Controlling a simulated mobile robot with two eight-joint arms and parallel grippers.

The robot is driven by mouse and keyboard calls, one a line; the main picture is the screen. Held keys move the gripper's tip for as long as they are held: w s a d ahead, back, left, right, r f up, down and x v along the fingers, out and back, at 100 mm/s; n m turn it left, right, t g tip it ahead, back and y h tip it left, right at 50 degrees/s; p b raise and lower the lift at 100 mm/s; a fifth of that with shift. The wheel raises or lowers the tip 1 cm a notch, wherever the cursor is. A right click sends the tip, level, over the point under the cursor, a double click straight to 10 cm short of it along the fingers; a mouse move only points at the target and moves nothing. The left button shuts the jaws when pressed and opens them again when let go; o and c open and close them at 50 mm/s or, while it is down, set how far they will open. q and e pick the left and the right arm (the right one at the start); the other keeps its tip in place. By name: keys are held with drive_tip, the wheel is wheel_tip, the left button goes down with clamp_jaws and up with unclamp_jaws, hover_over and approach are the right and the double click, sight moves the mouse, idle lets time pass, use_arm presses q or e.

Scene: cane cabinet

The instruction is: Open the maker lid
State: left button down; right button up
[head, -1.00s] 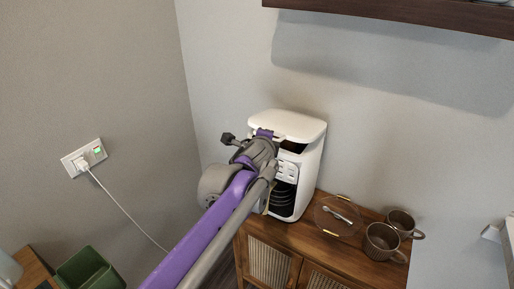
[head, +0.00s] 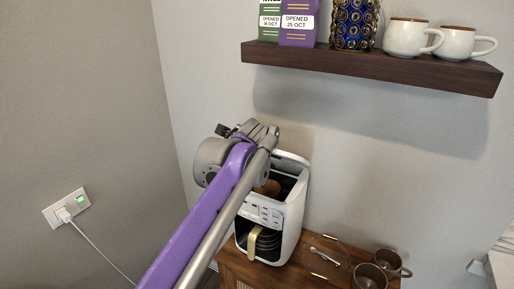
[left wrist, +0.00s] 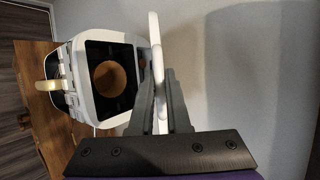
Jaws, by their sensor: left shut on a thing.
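The white coffee maker (head: 291,236) stands on the wooden cabinet, with its lid (head: 292,158) raised at the back and the dark inside showing a round brown filter area (head: 271,188). In the left wrist view, the maker (left wrist: 80,85) appears sideways with its top open and the lid (left wrist: 155,45) seen edge-on. My left gripper (left wrist: 157,80) is shut on the lid, one finger on each side. In the head view, my own arm hides the fingers and part of the maker. My right gripper is not in view.
A dark shelf (head: 370,66) with bags, a blue patterned jar and white mugs hangs above and behind. Brown mugs (head: 370,277) and a clear round tray with a spoon (head: 324,257) sit right of the maker. A wall socket (head: 66,208) is at left.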

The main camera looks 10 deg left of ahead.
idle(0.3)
use_arm(q)
drive_tip(key=c, duration=0.9)
unclamp_jaws()
drive_tip(key=v, duration=1.1)
drive_tip(key=shift+w, duration=0.1)
